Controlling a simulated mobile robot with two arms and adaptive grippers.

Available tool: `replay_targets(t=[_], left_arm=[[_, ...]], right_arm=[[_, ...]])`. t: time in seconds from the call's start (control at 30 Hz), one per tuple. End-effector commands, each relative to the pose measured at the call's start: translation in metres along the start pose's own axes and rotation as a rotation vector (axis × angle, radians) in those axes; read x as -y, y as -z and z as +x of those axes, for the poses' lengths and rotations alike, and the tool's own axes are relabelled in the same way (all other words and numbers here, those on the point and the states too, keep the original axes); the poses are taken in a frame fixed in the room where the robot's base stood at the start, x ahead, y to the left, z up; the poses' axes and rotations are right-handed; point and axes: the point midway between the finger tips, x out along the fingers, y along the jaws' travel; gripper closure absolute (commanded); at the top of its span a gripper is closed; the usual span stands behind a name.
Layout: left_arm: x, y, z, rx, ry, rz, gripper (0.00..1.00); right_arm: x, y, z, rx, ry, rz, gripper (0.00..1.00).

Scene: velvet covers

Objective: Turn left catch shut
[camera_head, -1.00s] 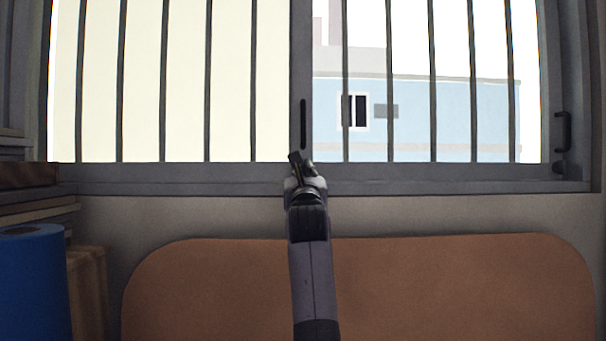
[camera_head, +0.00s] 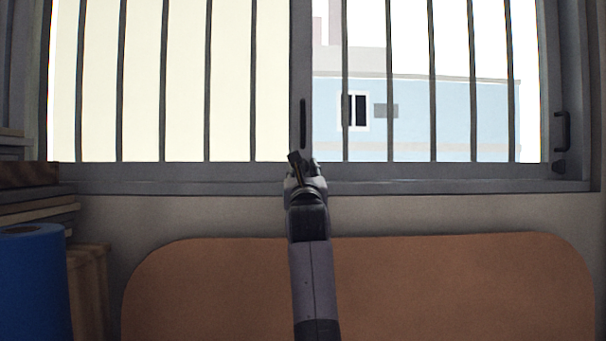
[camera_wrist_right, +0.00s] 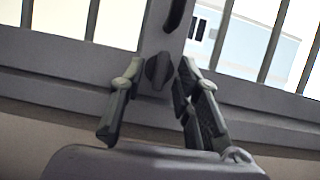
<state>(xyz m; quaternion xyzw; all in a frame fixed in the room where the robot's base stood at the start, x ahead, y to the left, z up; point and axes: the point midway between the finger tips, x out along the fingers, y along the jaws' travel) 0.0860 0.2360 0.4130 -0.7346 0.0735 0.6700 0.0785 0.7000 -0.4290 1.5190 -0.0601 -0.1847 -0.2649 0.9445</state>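The left catch (camera_wrist_right: 158,70), a small dark knob with an upright tab, sits low on the middle post of the window in the right wrist view. My right gripper (camera_wrist_right: 160,88) is open, with one finger on each side of the catch. Contact with it cannot be made out. In the head view my right gripper (camera_head: 302,165) is at the foot of the middle post and hides most or all of that catch. My left gripper is not in view.
A dark slot-like pull (camera_head: 303,124) is on the middle post. A brown rounded panel (camera_head: 440,285) stands below the sill; a blue cylinder (camera_head: 32,285) is at left.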

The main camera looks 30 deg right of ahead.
Motion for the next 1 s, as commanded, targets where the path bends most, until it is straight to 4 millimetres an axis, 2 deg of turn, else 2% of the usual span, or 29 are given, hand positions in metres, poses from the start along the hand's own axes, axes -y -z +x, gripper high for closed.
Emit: replay_targets(t=[0.17,0.27,0.5,0.7,0.83,1.0], left_arm=[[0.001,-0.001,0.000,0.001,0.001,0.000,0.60],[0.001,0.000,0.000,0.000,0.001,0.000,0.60],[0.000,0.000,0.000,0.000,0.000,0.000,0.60],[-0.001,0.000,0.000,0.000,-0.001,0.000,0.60],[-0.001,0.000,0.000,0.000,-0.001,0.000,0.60],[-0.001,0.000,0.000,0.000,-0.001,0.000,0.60]], right_arm=[[0.000,0.000,-0.009,0.001,0.000,0.000,0.70],[0.000,0.000,-0.023,0.002,0.000,0.000,0.70],[-0.001,0.001,-0.071,0.001,-0.002,0.001,0.70],[0.000,0.001,-0.104,0.000,-0.001,0.000,0.70],[-0.001,0.001,-0.116,-0.001,-0.001,-0.001,0.70],[0.000,0.001,-0.121,-0.001,0.000,0.000,0.70]])
